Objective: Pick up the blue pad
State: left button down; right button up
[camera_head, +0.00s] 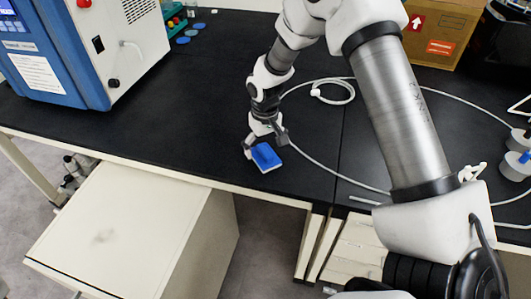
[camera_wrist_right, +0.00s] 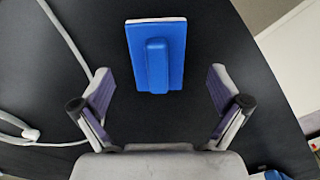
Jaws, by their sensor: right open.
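The blue pad (camera_head: 265,157) lies on the black bench top close to its front edge. It is a blue block with a raised blue grip bar and a thin white layer at its edge. My right gripper (camera_head: 265,142) is right above and beside it in the head view. In the right wrist view the blue pad (camera_wrist_right: 156,57) is ahead of the jaws, centred between them. The right gripper (camera_wrist_right: 157,95) is open, with its two fingers wide apart and nothing between them. My left gripper is not in view.
A white cable (camera_head: 310,158) runs over the bench right of the pad. A blue and white machine (camera_head: 95,50) stands at the far left, a cardboard box (camera_head: 440,35) at the back right. A pale cabinet (camera_head: 120,235) stands below the front edge. The bench left of the pad is clear.

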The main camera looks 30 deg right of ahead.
aim_at(265, 150)
jog(key=f, duration=0.2)
jog(key=w+f, duration=0.1)
jog(key=f, duration=0.1)
jog(key=shift+d, duration=0.3)
jog(key=shift+s+a+r, duration=0.1)
jog(key=shift+r, duration=0.15)
jog(key=shift+s+a+r, duration=0.1)
jog(key=shift+s+r, duration=0.05)
jog(key=shift+c, duration=1)
jog(key=c, duration=1.2)
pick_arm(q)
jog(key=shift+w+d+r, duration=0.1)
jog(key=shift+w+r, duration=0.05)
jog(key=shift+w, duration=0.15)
pick_arm(e)
jog(key=shift+o, duration=0.2)
